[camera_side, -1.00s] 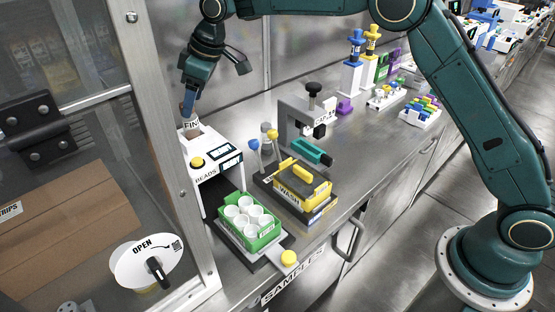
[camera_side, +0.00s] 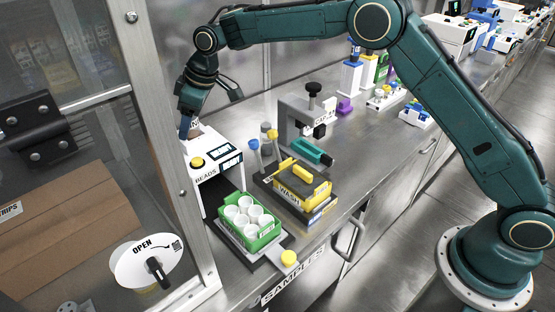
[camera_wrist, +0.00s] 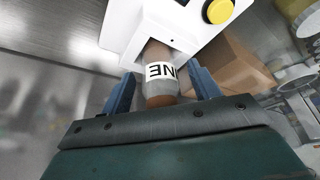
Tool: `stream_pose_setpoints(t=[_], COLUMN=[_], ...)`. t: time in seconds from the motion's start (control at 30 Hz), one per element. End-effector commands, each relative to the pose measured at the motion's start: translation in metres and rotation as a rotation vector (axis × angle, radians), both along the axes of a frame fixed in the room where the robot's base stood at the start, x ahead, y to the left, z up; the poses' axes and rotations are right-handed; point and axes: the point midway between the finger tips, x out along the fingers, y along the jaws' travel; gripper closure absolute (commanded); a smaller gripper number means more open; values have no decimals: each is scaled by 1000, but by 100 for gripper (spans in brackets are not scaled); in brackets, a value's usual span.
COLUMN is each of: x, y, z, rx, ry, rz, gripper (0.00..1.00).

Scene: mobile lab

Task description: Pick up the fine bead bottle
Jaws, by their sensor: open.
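The fine bead bottle (camera_wrist: 160,88) shows in the wrist view, with a white label reading "INE" and a brownish body. It stands at the white bead dispenser (camera_wrist: 168,22), its one end up against the dispenser's opening. My gripper (camera_wrist: 163,90) is open, with one blue finger on each side of the bottle. I cannot tell whether the fingers touch it. In the side view my gripper (camera_side: 186,126) is at the top of the bead dispenser (camera_side: 215,160), and the bottle is mostly hidden behind it.
A green rack of white cups (camera_side: 245,222) sits in front of the dispenser. A yellow WASH box (camera_side: 303,186) and a grey clamp stand (camera_side: 297,112) are to its right. The glass cabinet frame (camera_side: 175,160) stands close on the left.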

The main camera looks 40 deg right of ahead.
Motion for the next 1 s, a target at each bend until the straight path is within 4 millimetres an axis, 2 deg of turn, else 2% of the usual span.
stream_pose_setpoints(t=[0.47,0.53,0.73,0.77,1.0], x=[0,0,0,0,0], y=[0,0,0,0,0], z=[-1,-1,-1,-1,0], rx=[0,0,0,0,1], ry=[0,0,0,0,-1], rz=[0,0,0,0,0], gripper=[39,47,86,88,89])
